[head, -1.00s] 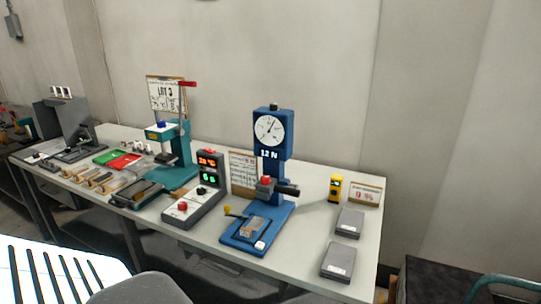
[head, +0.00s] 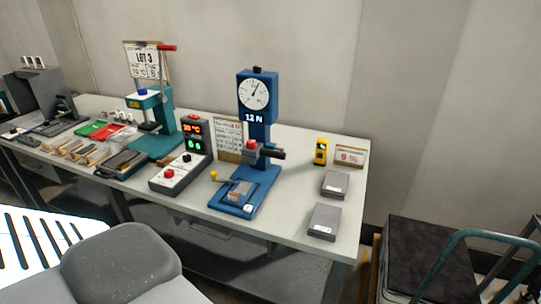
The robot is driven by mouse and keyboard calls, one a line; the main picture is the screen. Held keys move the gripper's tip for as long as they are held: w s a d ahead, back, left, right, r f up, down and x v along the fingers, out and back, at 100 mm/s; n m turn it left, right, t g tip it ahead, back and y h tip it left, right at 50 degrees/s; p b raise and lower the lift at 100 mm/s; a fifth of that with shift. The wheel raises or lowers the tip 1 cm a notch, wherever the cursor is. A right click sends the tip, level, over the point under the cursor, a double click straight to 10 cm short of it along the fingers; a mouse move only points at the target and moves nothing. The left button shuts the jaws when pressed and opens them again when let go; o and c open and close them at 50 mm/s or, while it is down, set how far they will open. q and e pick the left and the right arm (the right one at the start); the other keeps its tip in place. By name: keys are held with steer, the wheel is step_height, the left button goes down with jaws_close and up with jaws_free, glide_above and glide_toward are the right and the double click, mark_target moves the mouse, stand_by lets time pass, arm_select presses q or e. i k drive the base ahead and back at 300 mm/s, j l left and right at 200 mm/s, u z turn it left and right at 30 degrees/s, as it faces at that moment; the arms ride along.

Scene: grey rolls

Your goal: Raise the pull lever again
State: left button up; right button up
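A blue test stand (head: 262,135) with a round dial and a "12 N" readout stands on the table. A short lever with a yellow knob (head: 214,175) sticks out at the left of its base, low over the blue plate. Which of these is the pull lever I cannot tell. Neither of my grippers shows in the head view.
A control box (head: 180,168) with lit displays stands between the press and the stand. Two grey boxes (head: 335,184) (head: 324,221) and a yellow device (head: 321,151) lie on the right of the table (head: 290,220). A dark-topped cart (head: 428,250) stands at the right.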

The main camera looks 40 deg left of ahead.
mark_target(278, 153)
steer(key=l+u, duration=0.15)
steer(key=u, duration=0.85)
